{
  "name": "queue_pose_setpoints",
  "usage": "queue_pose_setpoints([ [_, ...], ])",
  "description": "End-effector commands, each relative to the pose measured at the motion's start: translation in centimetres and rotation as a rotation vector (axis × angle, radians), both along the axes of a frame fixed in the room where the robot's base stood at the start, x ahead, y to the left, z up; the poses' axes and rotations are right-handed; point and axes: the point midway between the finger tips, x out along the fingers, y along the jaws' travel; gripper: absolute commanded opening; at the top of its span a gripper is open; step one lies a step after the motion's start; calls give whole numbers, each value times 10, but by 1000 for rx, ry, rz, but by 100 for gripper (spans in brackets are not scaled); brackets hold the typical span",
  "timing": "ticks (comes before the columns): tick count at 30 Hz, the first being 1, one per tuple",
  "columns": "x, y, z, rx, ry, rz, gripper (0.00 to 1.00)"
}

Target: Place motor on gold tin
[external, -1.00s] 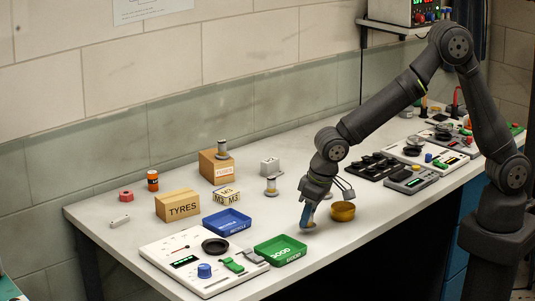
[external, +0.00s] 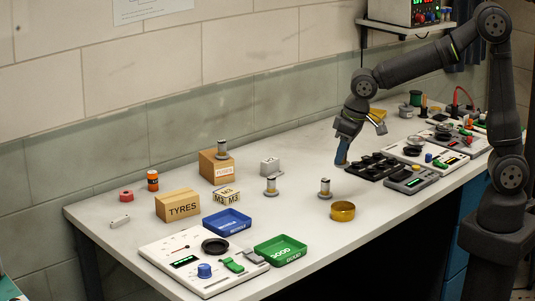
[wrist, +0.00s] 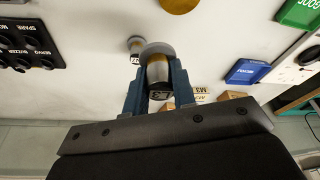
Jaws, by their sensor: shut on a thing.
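My gripper (external: 342,158) hangs above the bench, behind and beside the dark compartment tray, away from the gold tin. In the wrist view my gripper (wrist: 158,85) is shut on a motor (wrist: 158,72) with a brass-coloured body, a grey round flange and a dark marked end. In the external view the blue fingers mostly hide it. The gold tin (external: 343,211) stands near the bench's front edge; part of it shows at the top of the wrist view (wrist: 180,4). A similar motor (external: 325,188) stands upright behind the tin, and another (external: 271,186) stands further left.
The black compartment tray (external: 370,167) and a grey panel (external: 411,179) lie right of the tin. The green tray (external: 280,251) and blue tray (external: 227,222) lie left. Another similar motor (external: 222,149) stands on a cardboard box. Bare bench surrounds the tin.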

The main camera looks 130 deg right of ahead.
Motion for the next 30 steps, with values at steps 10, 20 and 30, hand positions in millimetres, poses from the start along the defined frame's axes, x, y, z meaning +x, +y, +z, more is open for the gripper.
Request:
queue_pose_setpoints([
  [10,-76,16,18,-3,-5,28,0],
  [20,-28,30,-15,2,-2,40,0],
  [30,30,41,-50,-2,-4,35,0],
])
